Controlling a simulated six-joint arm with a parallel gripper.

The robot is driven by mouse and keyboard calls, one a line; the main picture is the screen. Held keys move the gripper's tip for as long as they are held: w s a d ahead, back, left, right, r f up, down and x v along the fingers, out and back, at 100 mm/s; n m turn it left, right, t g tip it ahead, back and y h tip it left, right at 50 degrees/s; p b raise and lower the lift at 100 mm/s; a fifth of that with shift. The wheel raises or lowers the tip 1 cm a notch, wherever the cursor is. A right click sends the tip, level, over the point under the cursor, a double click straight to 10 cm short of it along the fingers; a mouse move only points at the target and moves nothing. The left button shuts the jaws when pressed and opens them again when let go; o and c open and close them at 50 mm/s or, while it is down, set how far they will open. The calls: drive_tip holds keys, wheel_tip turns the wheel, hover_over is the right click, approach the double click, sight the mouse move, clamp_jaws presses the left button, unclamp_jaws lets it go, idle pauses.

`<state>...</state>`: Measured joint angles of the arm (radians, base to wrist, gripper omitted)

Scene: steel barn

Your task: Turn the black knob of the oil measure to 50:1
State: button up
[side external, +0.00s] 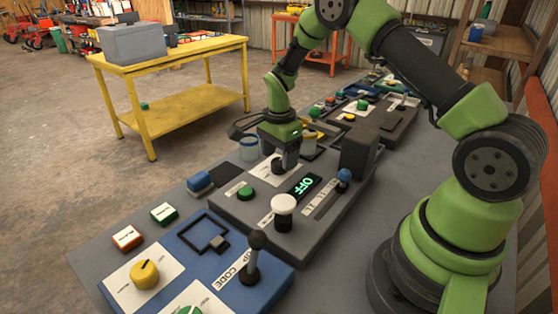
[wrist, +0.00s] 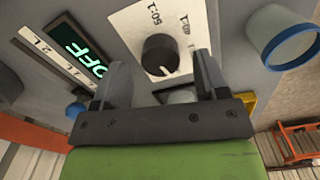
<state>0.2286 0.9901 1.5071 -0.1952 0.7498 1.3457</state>
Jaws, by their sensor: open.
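The black knob (wrist: 160,54) sits on a white label plate (wrist: 135,22) on the grey panel. In the wrist view a small white mark shows at the knob's lower edge, on the side toward my gripper. My gripper (wrist: 160,64) is open, with one finger on each side of the knob and visible gaps. Contact with the panel cannot be told.
The grey panel carries a lit OFF display (side external: 304,186), a green button (side external: 246,193), a white-capped knob (side external: 284,204) and a blue-tipped slider (side external: 343,176). A dark block (side external: 361,150) rises close to my gripper. A blue-rimmed cup (wrist: 285,38) stands beside the panel.

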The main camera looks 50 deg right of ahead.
drive_tip(key=shift+f, duration=1.05)
drive_tip(key=shift+c, duration=0.4)
drive_tip(key=c, duration=0.8)
drive_tip(key=shift+c, duration=0.2)
